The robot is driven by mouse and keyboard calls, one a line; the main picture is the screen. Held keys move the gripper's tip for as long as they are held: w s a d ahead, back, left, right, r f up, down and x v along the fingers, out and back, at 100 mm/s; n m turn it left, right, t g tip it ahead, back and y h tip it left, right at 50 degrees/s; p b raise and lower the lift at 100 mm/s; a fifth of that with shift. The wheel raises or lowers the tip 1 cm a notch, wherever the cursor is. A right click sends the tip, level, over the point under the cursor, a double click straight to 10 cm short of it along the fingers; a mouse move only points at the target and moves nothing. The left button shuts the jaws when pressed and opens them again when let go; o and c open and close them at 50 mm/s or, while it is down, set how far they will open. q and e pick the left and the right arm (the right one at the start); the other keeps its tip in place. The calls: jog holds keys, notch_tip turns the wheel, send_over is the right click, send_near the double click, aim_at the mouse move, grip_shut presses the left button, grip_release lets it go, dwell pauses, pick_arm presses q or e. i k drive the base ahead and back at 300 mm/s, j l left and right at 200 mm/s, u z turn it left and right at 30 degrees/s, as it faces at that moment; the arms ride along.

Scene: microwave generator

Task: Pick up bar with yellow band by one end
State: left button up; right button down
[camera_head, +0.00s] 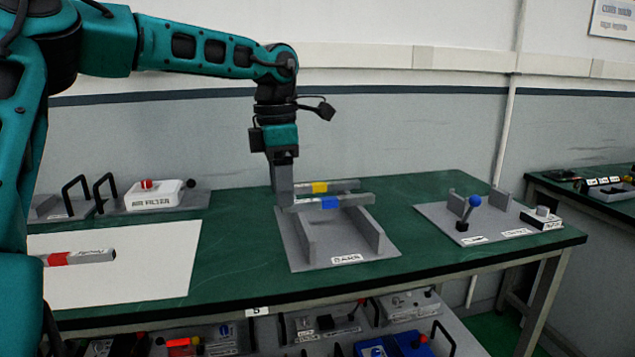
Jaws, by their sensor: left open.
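The bar with the yellow band (343,185) is grey and lies across the far part of the grey rack marked BARS (335,257). A bar with a blue band (350,199) lies parallel to it on the near side. My left gripper (284,203) points down at the left ends of these two bars. It is open, and it hides part of those ends. I cannot tell whether its fingers are around or touching either bar. My right gripper does not show.
A bar with a red band (90,257) lies on a white sheet (150,275) at left. A white box with a red knob (153,194) stands behind it. A fixture with a blue-knobbed lever (468,212) stands at right. Green tabletop (225,250) is clear between sheet and rack.

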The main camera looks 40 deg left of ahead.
aim_at(312, 188)
jog(key=i+j, duration=0.85)
jog(key=j, duration=0.25)
